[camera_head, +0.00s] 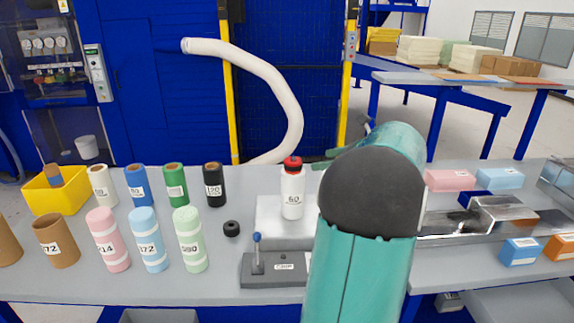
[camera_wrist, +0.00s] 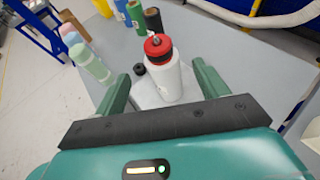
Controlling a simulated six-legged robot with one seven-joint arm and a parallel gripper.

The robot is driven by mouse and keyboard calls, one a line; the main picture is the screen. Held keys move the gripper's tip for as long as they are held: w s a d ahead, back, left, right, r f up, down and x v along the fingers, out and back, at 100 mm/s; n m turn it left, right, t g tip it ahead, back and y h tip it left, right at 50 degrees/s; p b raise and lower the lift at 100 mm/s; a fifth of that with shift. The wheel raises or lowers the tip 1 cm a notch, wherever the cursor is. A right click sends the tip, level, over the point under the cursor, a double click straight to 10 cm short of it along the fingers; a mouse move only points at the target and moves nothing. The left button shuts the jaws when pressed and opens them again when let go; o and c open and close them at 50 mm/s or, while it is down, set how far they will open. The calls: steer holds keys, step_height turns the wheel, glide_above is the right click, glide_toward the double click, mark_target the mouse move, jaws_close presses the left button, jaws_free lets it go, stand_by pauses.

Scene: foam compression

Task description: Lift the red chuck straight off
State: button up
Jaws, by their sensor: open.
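The red chuck (camera_head: 292,162) is a small red cap with a dark band beneath it, on top of an upright white cylinder (camera_head: 292,197) labelled 60. The cylinder stands on a pale grey block (camera_head: 268,225) on the bench. The wrist view shows the red chuck (camera_wrist: 157,45) and the white cylinder (camera_wrist: 168,82) beyond and between my fingers. My gripper (camera_wrist: 161,70) is open, one green finger on each side, with visible gaps to the cylinder. Nothing is held. In the head view my arm hides most of the gripper.
A blue-handled lever fixture (camera_head: 275,268) and a black ring (camera_head: 231,229) stand to the left of my arm. Several labelled rolls, such as a green one (camera_head: 189,239), fill the bench's left side. A metal fixture (camera_head: 497,215) and foam blocks (camera_head: 450,180) lie right.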

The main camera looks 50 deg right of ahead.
mark_target(300, 162)
steer(key=x, duration=1.1)
steer(key=shift+a+r, duration=0.15)
steer(key=shift+a, duration=0.05)
steer(key=c, duration=1.1)
